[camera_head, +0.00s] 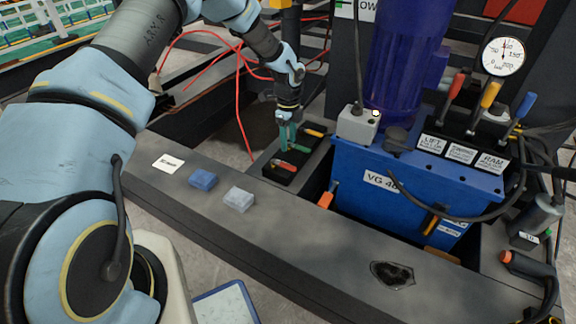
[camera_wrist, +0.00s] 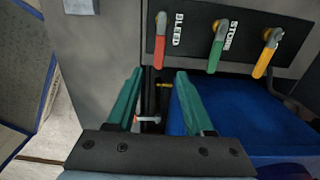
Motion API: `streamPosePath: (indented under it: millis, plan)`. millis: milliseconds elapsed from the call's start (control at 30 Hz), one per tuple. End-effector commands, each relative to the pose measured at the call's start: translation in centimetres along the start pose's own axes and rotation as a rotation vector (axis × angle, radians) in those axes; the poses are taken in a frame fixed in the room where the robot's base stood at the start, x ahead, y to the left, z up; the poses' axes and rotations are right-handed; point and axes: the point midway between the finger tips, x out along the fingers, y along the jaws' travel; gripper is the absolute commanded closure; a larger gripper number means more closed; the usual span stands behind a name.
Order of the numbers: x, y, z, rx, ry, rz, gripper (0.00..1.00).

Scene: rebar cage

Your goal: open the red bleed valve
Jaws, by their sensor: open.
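The red bleed valve handle (camera_head: 284,166) sits at the near end of a black valve plate (camera_head: 270,172) on the dark grey beam. In the wrist view the red handle (camera_wrist: 159,45) lies beside the label BLEED, and its lower end shows between my fingertips. My gripper (camera_head: 287,138) is above the plate with its green fingers pointing down. In the wrist view my gripper (camera_wrist: 159,75) is open and holds nothing. I cannot tell whether a finger touches the handle. A green handle (camera_wrist: 216,50) beside the label STORE and a yellow handle (camera_wrist: 265,62) follow to the right.
A blue power unit (camera_head: 410,190) with a purple cylinder (camera_head: 405,65) stands right of the plate. A blue block (camera_head: 203,179), a clear grey block (camera_head: 239,199) and a white card (camera_head: 168,163) lie on the beam. Red cables (camera_head: 238,110) hang behind. An orange-tipped lever (camera_head: 326,200) sticks up nearby.

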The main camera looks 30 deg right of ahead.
Motion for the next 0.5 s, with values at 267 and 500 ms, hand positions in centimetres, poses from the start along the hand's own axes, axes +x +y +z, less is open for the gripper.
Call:
streamPosePath:
  millis: [267, 500]
  plan:
    - [5.2, 0.2, 0.0, -0.002, 0.001, 0.004, 0.47]
    - [8.6, 0.1, 0.1, -0.004, 0.000, 0.001, 0.47]
